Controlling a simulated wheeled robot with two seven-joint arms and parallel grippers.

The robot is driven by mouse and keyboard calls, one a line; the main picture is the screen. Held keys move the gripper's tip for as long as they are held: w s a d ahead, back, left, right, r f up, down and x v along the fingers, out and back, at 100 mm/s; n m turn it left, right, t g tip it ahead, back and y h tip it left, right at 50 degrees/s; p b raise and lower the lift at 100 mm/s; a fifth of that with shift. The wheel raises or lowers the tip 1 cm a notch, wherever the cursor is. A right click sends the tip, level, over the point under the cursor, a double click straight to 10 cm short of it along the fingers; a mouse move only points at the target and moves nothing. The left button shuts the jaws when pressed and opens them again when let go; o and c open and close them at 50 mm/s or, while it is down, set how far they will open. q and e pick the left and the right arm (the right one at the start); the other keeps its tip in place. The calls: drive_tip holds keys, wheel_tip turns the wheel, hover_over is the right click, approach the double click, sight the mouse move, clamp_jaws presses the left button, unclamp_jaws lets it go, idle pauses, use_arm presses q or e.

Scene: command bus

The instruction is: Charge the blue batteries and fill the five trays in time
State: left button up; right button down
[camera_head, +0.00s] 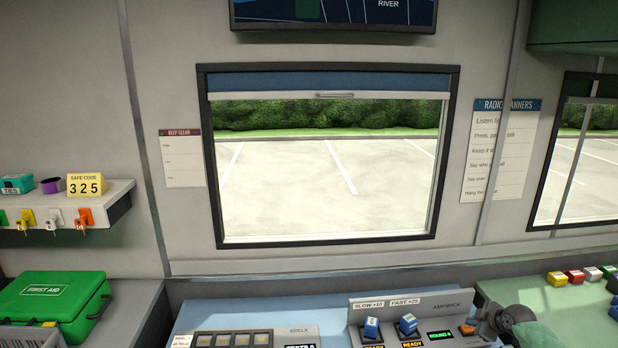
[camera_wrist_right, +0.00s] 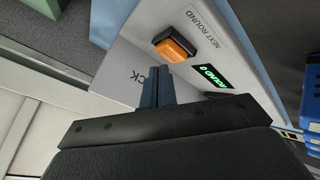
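Two blue batteries (camera_head: 371,328) (camera_head: 407,324) stand in the SLOW and FAST bays of the charger console (camera_head: 350,312), above displays reading READY. An orange button (camera_head: 466,329) sits at the console's right; in the right wrist view the orange button (camera_wrist_right: 175,47) is labelled NEXT ROUND. A green round display (camera_wrist_right: 213,77) is beside it. My right gripper (camera_head: 480,329) is at the console's right end, close to the button; in the right wrist view its fingers (camera_wrist_right: 157,84) are together and empty, pointing near the button. Contact is unclear. My left gripper is out of view.
A panel (camera_head: 290,333) with several yellow-marked slots lies left of the charger, cut off below. Several coloured blocks (camera_head: 575,276) stand on the green counter at right. A first aid case (camera_head: 55,300) is at left, below a shelf (camera_head: 118,190) with keys and a safe code card.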

sight(470, 330)
drive_tip(key=shift+f, duration=0.1)
drive_tip(key=shift+f+b, duration=0.3)
drive_tip(key=shift+f, duration=0.2)
idle(0.7)
drive_tip(key=shift+r, duration=0.65)
drive_tip(key=shift+r+p, duration=1.65)
drive_tip(key=shift+r, duration=1.35)
